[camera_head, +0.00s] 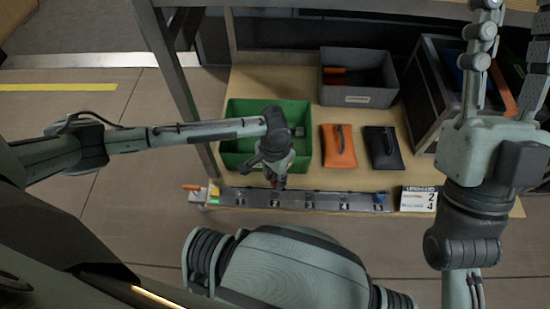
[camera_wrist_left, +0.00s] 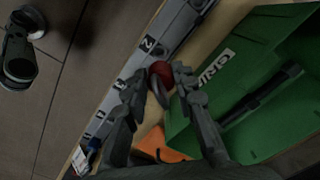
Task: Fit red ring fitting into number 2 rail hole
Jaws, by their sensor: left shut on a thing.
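The red ring fitting (camera_wrist_left: 161,72) is held between the fingertips of my left gripper (camera_wrist_left: 162,80), with a dark ring hanging beside it. In the head view my left gripper (camera_head: 275,178) points down at the rail's back edge, and the fitting is a small dark red patch below it. The grey rail (camera_head: 310,200) runs along the front of the table, with several numbered labels. In the left wrist view a label (camera_wrist_left: 148,44) that looks like a 2 is next to the fitting. I cannot tell whether the fitting touches the rail. My right gripper (camera_head: 507,65) is raised, fingers spread, empty.
A green bin (camera_head: 235,145) stands directly behind the rail, close to my left gripper. A blue fitting (camera_head: 379,197) sits at the rail's right end, beside a white card (camera_head: 417,199) showing 2 and 4. Orange (camera_head: 338,146) and black (camera_head: 383,148) pouches and a grey bin (camera_head: 358,97) lie farther back.

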